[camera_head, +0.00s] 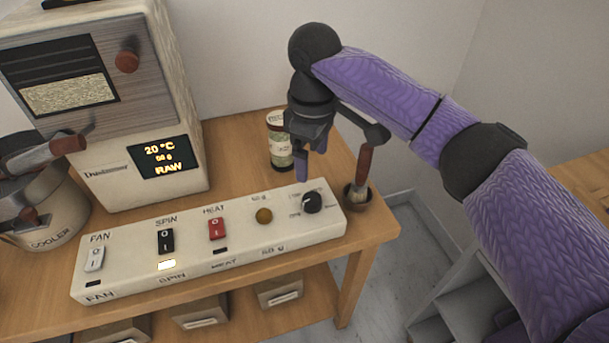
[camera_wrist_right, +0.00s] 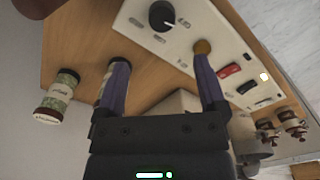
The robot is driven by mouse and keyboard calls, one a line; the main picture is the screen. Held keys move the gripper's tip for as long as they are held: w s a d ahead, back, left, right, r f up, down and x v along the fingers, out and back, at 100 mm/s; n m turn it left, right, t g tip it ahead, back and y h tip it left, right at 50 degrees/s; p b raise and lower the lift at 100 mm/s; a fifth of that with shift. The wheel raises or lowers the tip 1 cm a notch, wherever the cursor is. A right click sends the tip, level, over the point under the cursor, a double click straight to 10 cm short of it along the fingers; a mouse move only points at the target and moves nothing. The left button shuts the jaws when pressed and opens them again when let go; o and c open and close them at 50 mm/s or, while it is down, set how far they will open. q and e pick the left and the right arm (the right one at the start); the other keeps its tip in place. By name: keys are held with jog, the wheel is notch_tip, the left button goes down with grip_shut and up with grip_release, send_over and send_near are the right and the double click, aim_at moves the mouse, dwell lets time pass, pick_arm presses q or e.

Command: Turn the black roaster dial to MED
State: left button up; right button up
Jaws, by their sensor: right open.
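The black roaster dial (camera_head: 312,202) sits at the right end of the cream control panel (camera_head: 130,262). The small labels around it are too small to read, and I cannot tell which one its white mark points to. In the right wrist view the dial (camera_wrist_right: 162,16) is at the top, beyond the fingertips and apart from them. My right gripper (camera_head: 311,163) is open and empty, above and behind the panel near the dial. In the wrist view its fingers (camera_wrist_right: 160,68) are spread wide, one overlapping the brass knob (camera_wrist_right: 202,47). My left gripper is not in view.
The panel also carries a white FAN switch (camera_head: 95,259), a black SPIN switch (camera_head: 166,241) and a red HEAT switch (camera_head: 216,228). A labelled can (camera_head: 279,146) stands behind, a brush in a cup (camera_head: 357,194) at the right. The roaster display (camera_head: 164,158) reads 20 °C, RAW.

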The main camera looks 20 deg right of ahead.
aim_at(312, 198)
jog(key=f+b, duration=0.4)
jog(key=f, duration=0.5)
jog(key=shift+s+f+b, duration=0.15)
jog(key=shift+s+b, duration=0.05)
jog(key=shift+b, duration=0.2)
jog(key=shift+f, duration=0.2)
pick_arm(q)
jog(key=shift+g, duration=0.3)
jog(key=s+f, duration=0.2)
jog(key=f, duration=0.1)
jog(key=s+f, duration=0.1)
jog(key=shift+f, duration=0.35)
pick_arm(e)
jog(key=shift+r, duration=0.1)
